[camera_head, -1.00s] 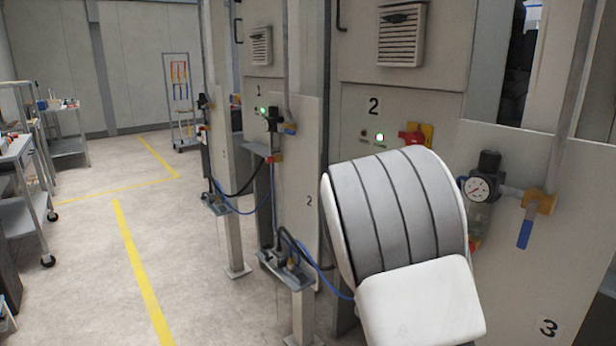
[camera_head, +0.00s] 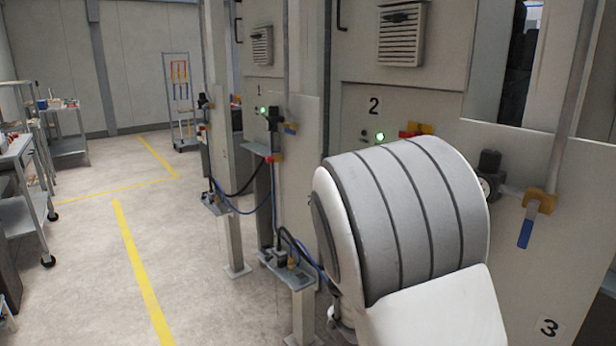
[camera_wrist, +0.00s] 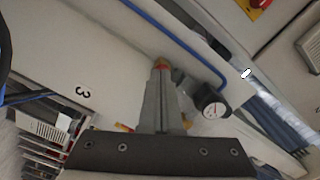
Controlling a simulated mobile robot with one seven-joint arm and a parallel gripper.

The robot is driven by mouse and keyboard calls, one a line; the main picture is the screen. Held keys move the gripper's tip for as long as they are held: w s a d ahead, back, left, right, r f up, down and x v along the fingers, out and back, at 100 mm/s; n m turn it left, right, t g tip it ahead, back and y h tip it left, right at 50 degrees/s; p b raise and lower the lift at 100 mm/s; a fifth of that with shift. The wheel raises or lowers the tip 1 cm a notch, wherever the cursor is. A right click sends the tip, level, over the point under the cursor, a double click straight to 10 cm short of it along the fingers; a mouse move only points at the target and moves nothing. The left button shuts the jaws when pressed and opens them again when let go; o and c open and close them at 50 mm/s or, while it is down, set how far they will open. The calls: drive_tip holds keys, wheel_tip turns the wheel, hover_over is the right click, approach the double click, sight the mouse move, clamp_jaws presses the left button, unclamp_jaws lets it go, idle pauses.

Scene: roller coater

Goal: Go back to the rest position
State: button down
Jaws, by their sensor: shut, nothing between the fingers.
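My gripper (camera_wrist: 160,78) shows in the wrist view with its grey fingers together and nothing between them. It points toward a pale machine panel, and the view there is tilted. A black-capped pressure gauge (camera_wrist: 212,103) appears right of the fingers, apart from them in the picture. In the head view my white and grey arm is folded up large at the lower right. My gripper is hidden or out of frame there.
In the head view the panel holds a gauge (camera_head: 487,187), partly covered by my arm, and a blue-handled valve (camera_head: 526,232). Machine posts with hoses and a valve bracket (camera_head: 288,268) stand left of my arm. A cart (camera_head: 22,195) stands far left; the floor (camera_head: 90,270) between is open.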

drive_tip(key=w+a+r+n+t+y, duration=0.1)
drive_tip(key=w+a+n+t+y, duration=0.1)
drive_tip(key=a+n+y, duration=0.55)
drive_tip(key=s+a+r+n+g+y, duration=0.2)
drive_tip(key=s+a+r+n+y, duration=0.3)
drive_tip(key=y, duration=0.3)
drive_tip(key=s+d+f+n+g+h, duration=0.2)
drive_tip(key=s+n+g, duration=0.55)
drive_tip(key=s, duration=1.45)
wheel_tip(320, 180, up, 12)
drive_tip(key=n+t+p, duration=0.2)
drive_tip(key=p, duration=1)
drive_tip(key=shift+r+y, duration=0.15)
drive_tip(key=shift+y, duration=0.2)
